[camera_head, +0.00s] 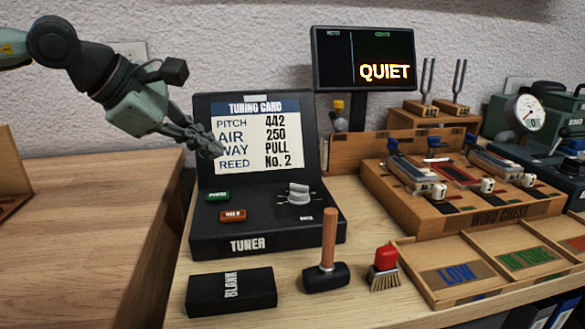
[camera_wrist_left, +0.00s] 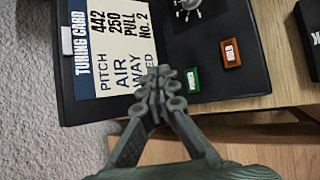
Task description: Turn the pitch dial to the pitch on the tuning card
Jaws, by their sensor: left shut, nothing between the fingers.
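The black tuner (camera_head: 262,222) stands on the workbench with the tuning card (camera_head: 254,138) on its upright panel. The card reads PITCH 442, AIR 250, WAY PULL, REED No. 2. The grey pitch dial (camera_head: 298,194) sits on the tuner's lower right panel; its pointer setting is too small to read. In the left wrist view the dial (camera_wrist_left: 189,4) is cut off at the top edge. My left gripper (camera_head: 217,150) is shut and empty, in front of the card's left part, up and left of the dial. It also shows in the left wrist view (camera_wrist_left: 163,80). My right gripper is out of view.
A green button (camera_head: 217,196) and an orange button (camera_head: 232,216) sit left of the dial. A black BLANK block (camera_head: 231,291), a mallet (camera_head: 327,262) and a brush (camera_head: 384,270) lie in front. The wind chest (camera_head: 480,215) stands right. A screen (camera_head: 363,58) reads QUIET.

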